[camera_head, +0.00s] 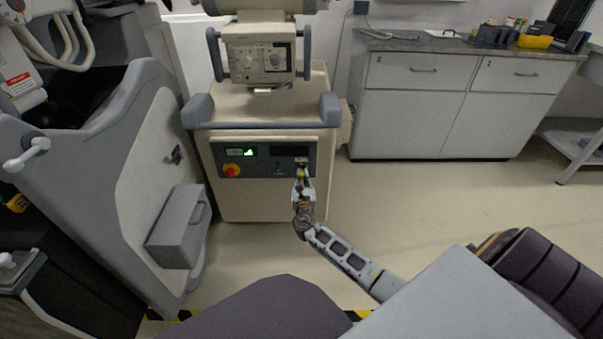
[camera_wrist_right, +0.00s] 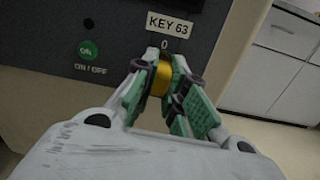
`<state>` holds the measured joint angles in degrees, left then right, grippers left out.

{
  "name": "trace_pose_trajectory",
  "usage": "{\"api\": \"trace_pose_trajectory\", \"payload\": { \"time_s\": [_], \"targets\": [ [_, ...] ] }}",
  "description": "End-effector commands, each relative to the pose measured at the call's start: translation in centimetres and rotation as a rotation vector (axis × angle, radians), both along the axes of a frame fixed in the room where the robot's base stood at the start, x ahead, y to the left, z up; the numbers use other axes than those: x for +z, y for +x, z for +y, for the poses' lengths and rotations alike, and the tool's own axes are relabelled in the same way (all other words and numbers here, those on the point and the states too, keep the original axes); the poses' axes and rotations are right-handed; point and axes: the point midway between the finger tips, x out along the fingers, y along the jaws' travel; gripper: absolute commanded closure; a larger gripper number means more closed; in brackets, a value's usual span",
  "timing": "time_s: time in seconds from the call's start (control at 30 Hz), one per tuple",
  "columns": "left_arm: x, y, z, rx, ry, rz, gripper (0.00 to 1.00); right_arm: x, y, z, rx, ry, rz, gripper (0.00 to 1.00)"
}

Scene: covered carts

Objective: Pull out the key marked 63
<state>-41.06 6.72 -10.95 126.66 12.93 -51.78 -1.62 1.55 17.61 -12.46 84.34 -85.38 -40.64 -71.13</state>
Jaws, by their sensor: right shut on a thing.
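The label reading KEY 63 (camera_wrist_right: 170,24) is on the dark panel, with a 0 mark under it, in the right wrist view. Just below it, my right gripper (camera_wrist_right: 162,85) is shut on a yellow, brass-coloured key (camera_wrist_right: 161,76) at the panel. The fingers hide most of the key, and I cannot tell how deep it sits. In the head view my right gripper (camera_head: 303,175) reaches the right part of the panel (camera_head: 265,158) on the front of the beige cart. My left gripper is not in view.
A green ON button (camera_wrist_right: 88,49) is left of the key. A large grey machine (camera_head: 150,180) stands left. Cabinets (camera_head: 440,105) stand back right, with clear floor before them.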

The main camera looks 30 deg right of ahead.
Motion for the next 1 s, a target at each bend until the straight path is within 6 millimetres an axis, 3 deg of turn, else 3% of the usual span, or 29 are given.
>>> {"api": "trace_pose_trajectory", "payload": {
  "time_s": [1.0],
  "targets": [
    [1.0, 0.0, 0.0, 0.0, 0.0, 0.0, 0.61, -0.1, -2.2, 1.2, 0.001, 0.0, 0.0, 1.0]
  ]
}}
